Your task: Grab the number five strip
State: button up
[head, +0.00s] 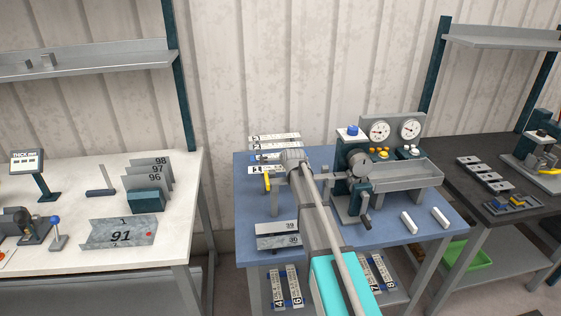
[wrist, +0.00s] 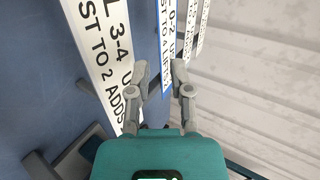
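No strip clearly reads five in these frames. In the head view, several white strips lie at the back left of the blue table, a top one (head: 275,138) among them. On the shelf under the table lie a strip marked 4 (head: 276,284), one beside it (head: 292,280) with a digit I cannot read surely, and a pair marked 7 and 8 (head: 377,270). My arm hides part of that shelf. In the wrist view my gripper (wrist: 165,74) is open, close to a blue-edged strip (wrist: 167,45). A wide white strip (wrist: 97,40) with black print is left of it.
A bender with two gauges (head: 395,130) stands on the blue table (head: 400,255). Angled metal pieces (head: 279,240) and two white bars (head: 409,222) lie in front. A white table (head: 80,180) stands left, a dark bench (head: 470,205) right.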

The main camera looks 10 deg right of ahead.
aim_at(279, 153)
jog(key=b+x, duration=0.3)
jog(key=x, duration=0.4)
jog(key=shift+w, duration=0.1)
dwell(0.4)
grip_shut()
dwell(0.3)
jog(key=shift+r+p, duration=1.15)
jog(key=shift+r, duration=0.1)
